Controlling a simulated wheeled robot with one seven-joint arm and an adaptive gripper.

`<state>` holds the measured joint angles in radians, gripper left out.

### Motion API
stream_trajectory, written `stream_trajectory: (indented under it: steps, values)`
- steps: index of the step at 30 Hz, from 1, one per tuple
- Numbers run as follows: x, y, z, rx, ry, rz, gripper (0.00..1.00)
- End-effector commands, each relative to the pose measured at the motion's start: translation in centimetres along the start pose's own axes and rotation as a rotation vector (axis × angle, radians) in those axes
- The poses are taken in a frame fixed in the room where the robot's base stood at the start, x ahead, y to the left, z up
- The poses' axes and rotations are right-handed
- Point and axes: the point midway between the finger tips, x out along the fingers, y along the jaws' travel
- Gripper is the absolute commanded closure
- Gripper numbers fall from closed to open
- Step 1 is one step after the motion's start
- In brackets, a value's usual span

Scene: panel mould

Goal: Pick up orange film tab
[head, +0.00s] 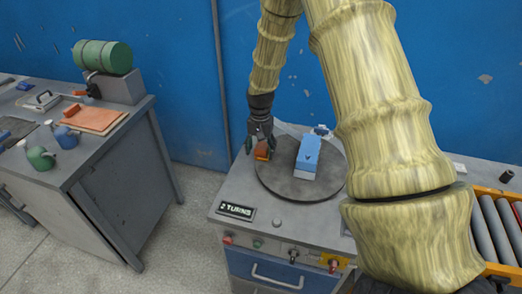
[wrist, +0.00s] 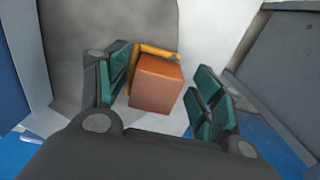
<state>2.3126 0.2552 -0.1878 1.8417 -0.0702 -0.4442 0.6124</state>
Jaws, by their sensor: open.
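The orange film tab (head: 262,155) lies near the left edge of the round grey plate (head: 285,190). In the wrist view an orange-brown block (wrist: 157,84) with a yellow-orange strip (wrist: 158,50) along its far side sits between my fingers. I cannot tell which of these parts is the film tab itself. My gripper (head: 260,143) is low over the left side of the plate, around the orange piece. Its green-padded fingers (wrist: 160,98) are open, with a gap showing on the right side of the block. The block's underside is hidden.
A blue block (head: 307,157) stands on the plate to the right of my gripper. A "2 TURNS" sign (head: 236,211) is at the bench's front left. A roller rack (head: 498,228) is at the right. A separate workbench (head: 95,150) stands at the left.

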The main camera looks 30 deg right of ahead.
Motion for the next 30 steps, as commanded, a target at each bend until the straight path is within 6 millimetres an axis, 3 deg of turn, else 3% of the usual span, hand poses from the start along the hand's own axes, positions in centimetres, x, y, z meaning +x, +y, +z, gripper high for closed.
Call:
stream_trajectory:
  steps: [3,11,23,30]
  values:
    - [-0.1,0.1,0.0,0.001,0.001,-0.001,0.38]
    - [-0.1,0.1,0.0,0.001,0.001,-0.001,0.84]
    - [-0.3,0.1,0.0,0.001,0.001,-0.001,0.84]
    - [-2.1,0.0,-0.1,0.001,0.003,-0.002,0.84]
